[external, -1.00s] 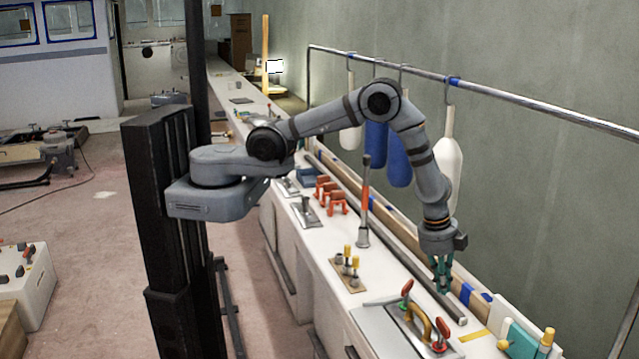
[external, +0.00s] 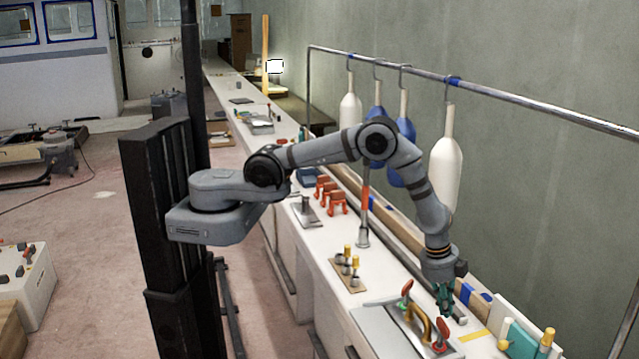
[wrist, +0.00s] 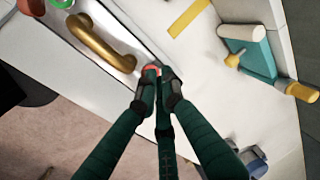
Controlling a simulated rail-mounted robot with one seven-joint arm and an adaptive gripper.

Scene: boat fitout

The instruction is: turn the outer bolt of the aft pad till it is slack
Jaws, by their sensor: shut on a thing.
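My gripper (external: 445,298) is low over the bench, beside a grey plate (external: 372,325) with a gold handle (external: 422,322) and red-and-green fittings (external: 441,334). In the wrist view its fingertips (wrist: 158,78) are close together by the end of the gold handle (wrist: 100,40), at the plate's edge. A small red piece (wrist: 152,69) shows at the tips; the fingers hide most of what they hold. I cannot tell from the marks which fitting is the aft pad's outer bolt.
A wooden board with several yellow-topped pegs (external: 350,283) stands left of the plate. White and blue floats hang from a rail (external: 500,94) behind. A yellow strip (wrist: 188,18) marks bare bench.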

